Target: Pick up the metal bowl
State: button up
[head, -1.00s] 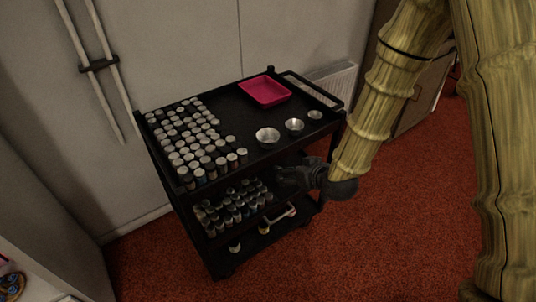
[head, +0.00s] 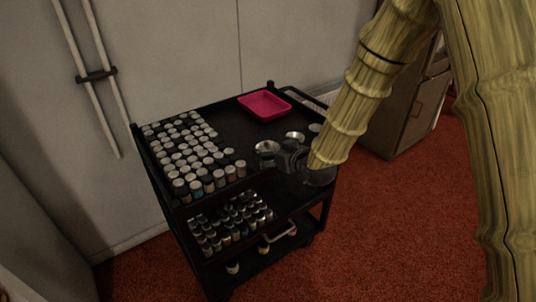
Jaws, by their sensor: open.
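Several small metal bowls stand on the top shelf of a black cart. The left bowl (head: 266,147) is partly covered by my gripper, the middle bowl (head: 295,137) shows its rim just behind it, and a smaller bowl (head: 315,127) sits farther right, partly hidden by my arm. My gripper (head: 276,157) is dark, open and at the front edge of the left bowl. I cannot tell whether it touches the bowl. The fingertips are small and hard to make out against the black shelf.
The black cart (head: 232,118) carries rows of small lidded jars (head: 185,150) on its left side and a pink tray (head: 264,105) at the back. More jars (head: 236,215) fill the shelf below. A cabinet (head: 410,110) stands behind on the right, over red carpet (head: 385,225).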

aim_at(263, 146)
jog(key=x, duration=0.4)
jog(key=shift+w+d+f, duration=0.15)
jog(key=shift+d+f, duration=0.05)
jog(key=shift+d, duration=0.05)
jog(key=shift+w+a+f, duration=0.15)
jog(key=shift+w+a, duration=0.05)
jog(key=shift+w, duration=0.2)
jog(key=c, duration=1.2)
